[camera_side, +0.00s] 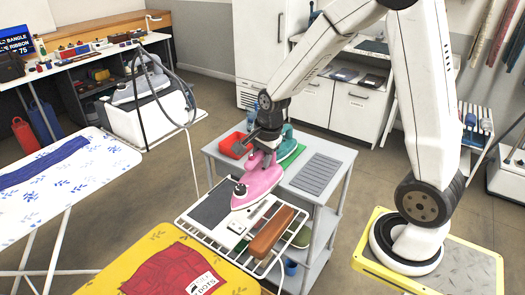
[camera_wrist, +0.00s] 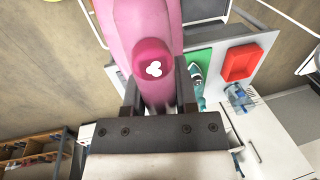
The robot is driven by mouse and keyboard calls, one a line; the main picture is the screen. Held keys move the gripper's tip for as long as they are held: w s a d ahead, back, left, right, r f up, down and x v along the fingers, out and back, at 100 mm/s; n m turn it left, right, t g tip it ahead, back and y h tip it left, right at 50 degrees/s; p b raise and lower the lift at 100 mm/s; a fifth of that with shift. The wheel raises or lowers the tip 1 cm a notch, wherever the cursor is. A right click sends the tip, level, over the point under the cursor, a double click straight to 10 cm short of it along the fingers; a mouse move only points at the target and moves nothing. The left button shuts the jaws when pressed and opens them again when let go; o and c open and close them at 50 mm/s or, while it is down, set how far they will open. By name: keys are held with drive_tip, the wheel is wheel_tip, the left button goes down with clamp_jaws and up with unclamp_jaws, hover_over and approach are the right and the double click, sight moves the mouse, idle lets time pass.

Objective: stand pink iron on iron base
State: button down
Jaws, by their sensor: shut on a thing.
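The pink iron (camera_side: 262,180) is in my gripper (camera_side: 262,143), which is shut on its handle. The iron appears over the back part of the wire rack (camera_side: 190,229) at the cart's front; I cannot tell whether it touches anything. In the wrist view the pink iron (camera_wrist: 150,30) runs up between the two fingers of my gripper (camera_wrist: 158,92). A dark grey pad (camera_side: 212,207) lies on the rack and a grey ribbed mat (camera_side: 318,172) on the cart top. I cannot tell which is the iron base.
A teal iron (camera_side: 288,140) stands on a green mat (camera_side: 296,155) behind the pink iron. A red tray (camera_side: 233,144) is at the cart's back left. A brown wooden block (camera_side: 272,232) lies on the rack. Ironing boards (camera_side: 60,215) stand left and front.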

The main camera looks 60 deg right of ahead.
drive_tip(key=shift+w+a, duration=0.15)
drive_tip(key=shift+a, duration=0.25)
drive_tip(key=shift+w+d+f, duration=0.1)
drive_tip(key=shift+w+f, duration=0.15)
drive_tip(key=shift+w, duration=0.5)
drive_tip(key=w+d+f, duration=0.1)
drive_tip(key=w+f, duration=0.7)
drive_tip(key=w, duration=0.4)
drive_tip(key=shift+d+f, duration=0.3)
drive_tip(key=shift+f, duration=0.05)
drive_tip(key=shift+w+f, duration=0.2)
drive_tip(key=shift+f, duration=1.65)
